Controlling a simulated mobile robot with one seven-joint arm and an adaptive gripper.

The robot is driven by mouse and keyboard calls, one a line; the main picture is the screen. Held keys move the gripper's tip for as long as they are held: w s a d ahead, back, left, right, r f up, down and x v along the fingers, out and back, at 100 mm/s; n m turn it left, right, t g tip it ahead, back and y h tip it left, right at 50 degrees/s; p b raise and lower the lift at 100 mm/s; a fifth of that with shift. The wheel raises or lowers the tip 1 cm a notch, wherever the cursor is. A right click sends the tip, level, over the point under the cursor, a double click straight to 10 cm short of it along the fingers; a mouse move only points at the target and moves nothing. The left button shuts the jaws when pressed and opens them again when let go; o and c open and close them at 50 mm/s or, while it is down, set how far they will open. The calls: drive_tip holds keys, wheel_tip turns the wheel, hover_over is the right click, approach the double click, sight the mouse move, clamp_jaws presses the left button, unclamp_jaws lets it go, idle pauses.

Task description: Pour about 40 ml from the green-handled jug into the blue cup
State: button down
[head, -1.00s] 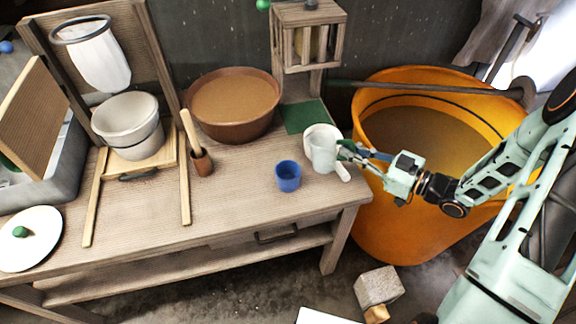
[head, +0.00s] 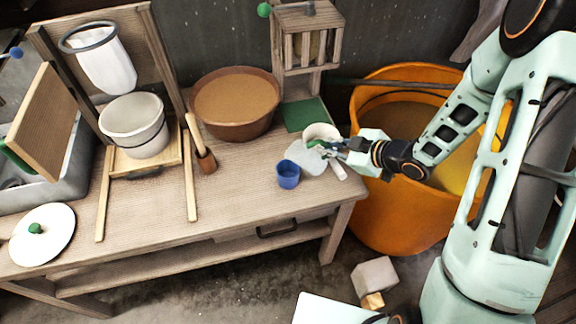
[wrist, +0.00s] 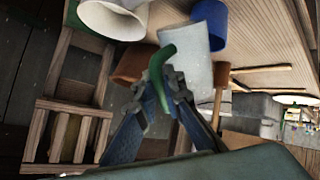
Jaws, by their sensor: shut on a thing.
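The pale, translucent jug (head: 303,157) is tilted far over to the left, its mouth side toward the blue cup (head: 288,175). The blue cup stands upright on the bench just below and left of the jug. My gripper (head: 334,147) is shut on the jug's green handle, at the jug's right. In the wrist view the gripper (wrist: 160,88) holds the green handle (wrist: 157,68), with the jug (wrist: 187,56) beyond it and the blue cup (wrist: 213,14) partly hidden behind the jug. I cannot make out any stream or the level in the cup.
A white mug-like vessel (head: 320,131) stands close behind the jug, and a pale stick (head: 337,169) lies to the right. A brown bowl of liquid (head: 236,98) is behind left. An orange tub (head: 385,225) stands beside the bench's right end. The bench front left of the cup is clear.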

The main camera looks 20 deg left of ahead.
sight(318, 143)
drive_tip(key=shift+s+a+r+n+h+b, duration=0.1)
drive_tip(key=shift+a+n+h+b, duration=0.25)
drive_tip(key=shift+h, duration=0.3)
drive_tip(key=shift+s+a+r+n+h+b, duration=0.15)
drive_tip(key=shift+a+h+b, duration=0.2)
drive_tip(key=shift+h, duration=0.3)
drive_tip(key=shift+a+f+h, duration=0.1)
drive_tip(key=shift+a+h, duration=0.15)
drive_tip(key=shift+h, duration=0.05)
drive_tip(key=shift+a+h+b, duration=0.2)
drive_tip(key=shift+h+b, duration=0.1)
drive_tip(key=shift+b, duration=0.1)
drive_tip(key=shift+s+a+r+n+h+b, duration=0.1)
drive_tip(key=shift+a+r+n+h+b, duration=0.35)
drive_tip(key=shift+r, duration=0.1)
drive_tip(key=shift+s+d+r, duration=0.1)
drive_tip(key=shift+d+r, duration=0.05)
drive_tip(key=shift+d, duration=0.65)
drive_tip(key=shift+d, duration=0.1)
drive_tip(key=shift+r+t+h+b, duration=0.2)
drive_tip(key=shift+t+h+b, duration=0.15)
drive_tip(key=shift+b, duration=0.1)
